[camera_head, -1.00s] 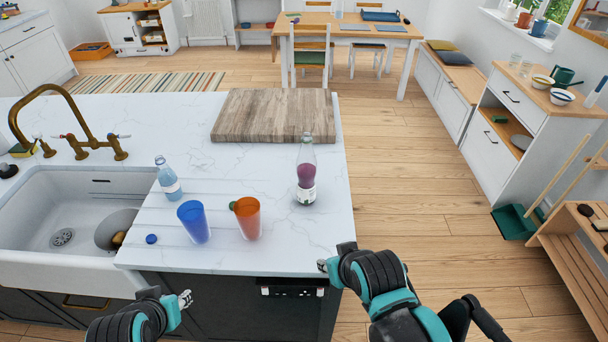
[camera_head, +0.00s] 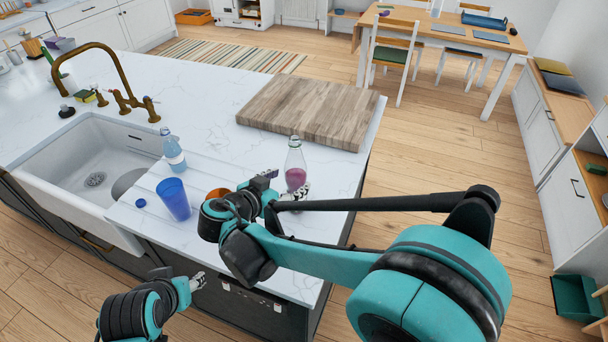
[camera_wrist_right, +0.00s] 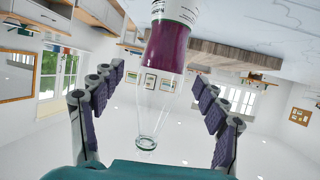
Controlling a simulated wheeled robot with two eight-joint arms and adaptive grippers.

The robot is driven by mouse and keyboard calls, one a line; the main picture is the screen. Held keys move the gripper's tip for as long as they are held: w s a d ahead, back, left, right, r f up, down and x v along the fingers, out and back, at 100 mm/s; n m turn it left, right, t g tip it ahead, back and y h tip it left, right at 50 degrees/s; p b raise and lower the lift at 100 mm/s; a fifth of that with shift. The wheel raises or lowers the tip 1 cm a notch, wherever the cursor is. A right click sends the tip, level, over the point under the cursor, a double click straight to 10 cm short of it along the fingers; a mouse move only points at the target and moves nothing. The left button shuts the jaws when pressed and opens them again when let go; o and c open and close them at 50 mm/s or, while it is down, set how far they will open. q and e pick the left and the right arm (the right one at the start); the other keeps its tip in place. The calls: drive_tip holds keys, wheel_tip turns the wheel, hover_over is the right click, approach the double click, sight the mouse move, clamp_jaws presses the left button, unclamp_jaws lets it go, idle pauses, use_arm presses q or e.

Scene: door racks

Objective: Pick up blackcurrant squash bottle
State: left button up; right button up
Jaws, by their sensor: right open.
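The blackcurrant squash bottle (camera_head: 295,165) stands upright on the white marble counter, clear at the top with purple liquid below. It also shows in the right wrist view (camera_wrist_right: 168,55), upside down in that picture, between the two fingers. My right gripper (camera_head: 287,190) is open beside the bottle, on its near side, and its fingers (camera_wrist_right: 155,115) stand apart on either side of the bottle's neck without visible contact. The bottle's lower part is hidden by the gripper in the head view. My left gripper (camera_head: 198,282) is low at the counter's front; its finger opening is too small to tell.
A blue cup (camera_head: 174,199), a clear blue bottle (camera_head: 173,153) and a mostly hidden orange cup (camera_head: 218,192) stand left of my right gripper. A blue cap (camera_head: 140,203) lies near the sink (camera_head: 60,190). A wooden board (camera_head: 310,110) lies behind the bottle.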

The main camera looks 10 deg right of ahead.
sight(290, 179)
drive_tip(key=x, duration=0.2)
drive_tip(key=shift+w+d, duration=0.2)
drive_tip(key=shift+w, duration=0.15)
drive_tip(key=shift+w+d+f+b, duration=0.15)
drive_tip(key=shift+w+f+b, duration=0.1)
drive_tip(key=shift+b, duration=0.3)
drive_tip(key=b+x, duration=0.1)
drive_tip(key=x, duration=0.3)
drive_tip(key=shift+s+f+b, duration=0.1)
drive_tip(key=shift+f+b, duration=0.15)
drive_tip(key=shift+b, duration=0.15)
drive_tip(key=shift+w+d, duration=0.25)
drive_tip(key=shift+w, duration=0.1)
use_arm(q)
drive_tip(key=f, duration=0.3)
drive_tip(key=shift+w+d, duration=0.25)
use_arm(e)
clamp_jaws()
